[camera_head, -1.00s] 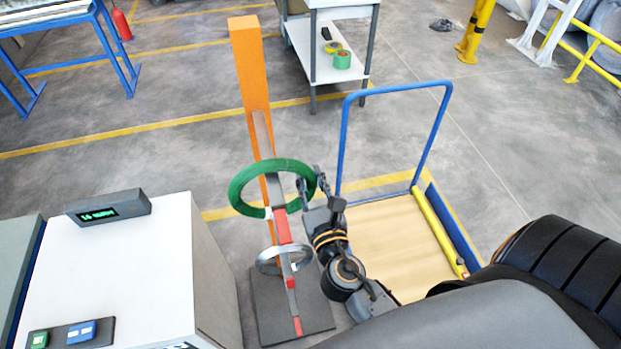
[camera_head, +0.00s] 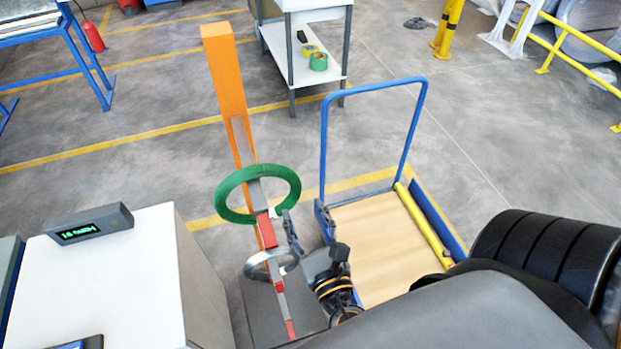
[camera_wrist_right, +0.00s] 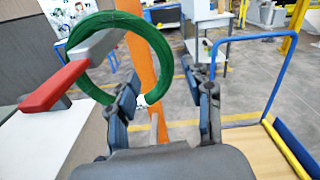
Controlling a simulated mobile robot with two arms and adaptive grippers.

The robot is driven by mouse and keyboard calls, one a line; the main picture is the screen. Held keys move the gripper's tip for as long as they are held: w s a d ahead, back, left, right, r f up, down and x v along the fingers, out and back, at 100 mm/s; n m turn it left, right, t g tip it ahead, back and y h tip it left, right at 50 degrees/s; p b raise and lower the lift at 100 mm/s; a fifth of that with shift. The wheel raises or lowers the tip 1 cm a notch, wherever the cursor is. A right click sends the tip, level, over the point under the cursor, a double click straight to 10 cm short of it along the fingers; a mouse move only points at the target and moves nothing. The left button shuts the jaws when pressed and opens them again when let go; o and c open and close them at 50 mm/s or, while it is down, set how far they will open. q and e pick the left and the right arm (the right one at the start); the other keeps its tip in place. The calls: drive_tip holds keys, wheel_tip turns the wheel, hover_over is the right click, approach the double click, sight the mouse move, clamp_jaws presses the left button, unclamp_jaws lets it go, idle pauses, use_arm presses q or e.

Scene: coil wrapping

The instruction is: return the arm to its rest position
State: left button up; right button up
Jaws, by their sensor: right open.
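My right gripper (camera_head: 306,228) is open and empty, just right of and below the green coil in the head view. In the right wrist view its two fingers (camera_wrist_right: 167,108) stand apart with nothing between them. The green coil (camera_head: 222,191) hangs on a red-tipped arm of the orange stand (camera_head: 224,75); it also shows in the right wrist view (camera_wrist_right: 160,48), with a small white piece at its lower edge. A silver ring (camera_head: 254,267) hangs on a lower red-tipped arm. My left gripper is not in view.
A blue-handled cart (camera_head: 324,135) with a wooden deck stands right of the stand. A white cabinet (camera_head: 130,275) with a display (camera_head: 88,226) stands at left. A shelf table (camera_head: 290,40) holding tape rolls is behind. Open floor lies between.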

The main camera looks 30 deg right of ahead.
drive_tip(key=shift+v, duration=1.55)
drive_tip(key=s+f+m+g+y+b, duration=0.1)
drive_tip(key=s+f+m+g, duration=0.2)
drive_tip(key=f, duration=0.9)
drive_tip(key=s+f+m+g+y+b, duration=0.1)
drive_tip(key=f+m+g+b, duration=0.2)
drive_tip(key=f, duration=1)
drive_tip(key=s+f+m+g+y, duration=0.1)
drive_tip(key=s+f+m+g, duration=0.3)
drive_tip(key=f, duration=0.8)
drive_tip(key=s+d+f+m+g+b, duration=0.1)
drive_tip(key=s+f+m+g+b, duration=0.1)
drive_tip(key=s+f+m, duration=0.7)
drive_tip(key=s+d+f+m+g+y+b, duration=0.1)
drive_tip(key=s+f+m+g, duration=0.3)
drive_tip(key=s+f+m, duration=0.5)
wheel_tip(320, 180, down, 7)
drive_tip(key=d+m, duration=0.1)
drive_tip(key=m, duration=0.3)
drive_tip(key=shift+r+y+b, duration=0.25)
drive_tip(key=shift+y+b, duration=0.05)
drive_tip(key=shift+b, duration=0.05)
drive_tip(key=shift+d, duration=0.1)
